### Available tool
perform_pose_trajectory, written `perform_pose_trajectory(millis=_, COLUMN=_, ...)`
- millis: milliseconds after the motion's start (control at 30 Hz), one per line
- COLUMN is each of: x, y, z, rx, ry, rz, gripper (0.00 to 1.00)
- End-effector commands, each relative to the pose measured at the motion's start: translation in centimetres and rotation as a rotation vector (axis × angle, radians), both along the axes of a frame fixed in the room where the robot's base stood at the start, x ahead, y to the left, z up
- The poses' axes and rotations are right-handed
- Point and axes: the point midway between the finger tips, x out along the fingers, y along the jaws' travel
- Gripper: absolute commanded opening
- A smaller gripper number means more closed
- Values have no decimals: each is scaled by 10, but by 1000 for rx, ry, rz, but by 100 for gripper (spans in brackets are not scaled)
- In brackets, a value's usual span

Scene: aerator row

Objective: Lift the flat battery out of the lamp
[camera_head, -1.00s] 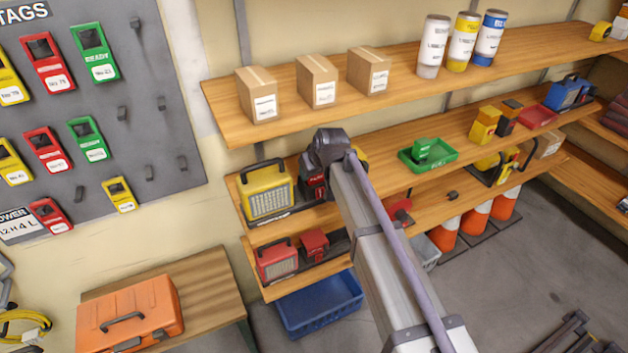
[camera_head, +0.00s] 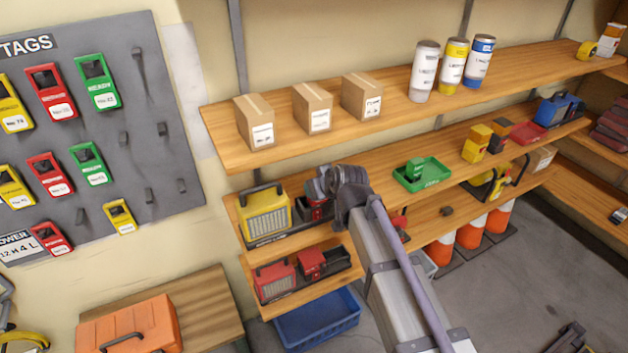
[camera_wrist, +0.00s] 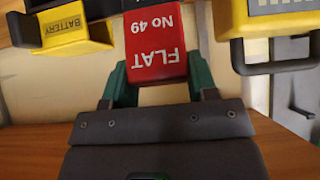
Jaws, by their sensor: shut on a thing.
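A red block labelled "FLAT No 49" (camera_wrist: 156,52), the flat battery, is between the teal fingers of my gripper (camera_wrist: 158,82) in the wrist view. The fingers are shut on its sides. A yellow lamp with a handle shows at the right of the wrist view (camera_wrist: 275,25), and on the middle shelf in the head view (camera_head: 264,216).
A yellow block marked "BATTERY" (camera_wrist: 66,32) is at the upper left in the wrist view. Small boxes (camera_head: 313,108) stand on the top shelf (camera_head: 225,138) above my wrist. A red lamp (camera_head: 273,281) is on the shelf below. A green tray (camera_head: 423,175) lies to the right.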

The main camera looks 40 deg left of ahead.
Motion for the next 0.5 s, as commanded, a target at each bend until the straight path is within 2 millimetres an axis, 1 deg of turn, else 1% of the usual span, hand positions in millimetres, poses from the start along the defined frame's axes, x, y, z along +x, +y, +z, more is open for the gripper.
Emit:
perform_pose_trajectory(millis=33, x=-10, y=-16, z=-3, rx=0, ry=-1, rz=-1, gripper=8)
perform_pose_trajectory(millis=67, x=-14, y=-24, z=-3, rx=0, ry=-1, rz=-1, gripper=8)
perform_pose_trajectory(millis=167, x=-30, y=-56, z=-3, rx=0, ry=1, rz=-2, gripper=8)
perform_pose_trajectory(millis=300, x=-57, y=-107, z=-3, rx=1, ry=0, rz=-3, gripper=8)
perform_pose_trajectory(millis=367, x=-67, y=-126, z=-3, rx=1, ry=0, rz=-3, gripper=8)
perform_pose_trajectory(millis=400, x=-70, y=-134, z=4, rx=-13, ry=7, rz=-1, gripper=8)
perform_pose_trajectory(millis=433, x=-71, y=-137, z=16, rx=-56, ry=29, rz=0, gripper=8)
perform_pose_trajectory(millis=500, x=-76, y=-147, z=20, rx=-133, ry=69, rz=0, gripper=8)
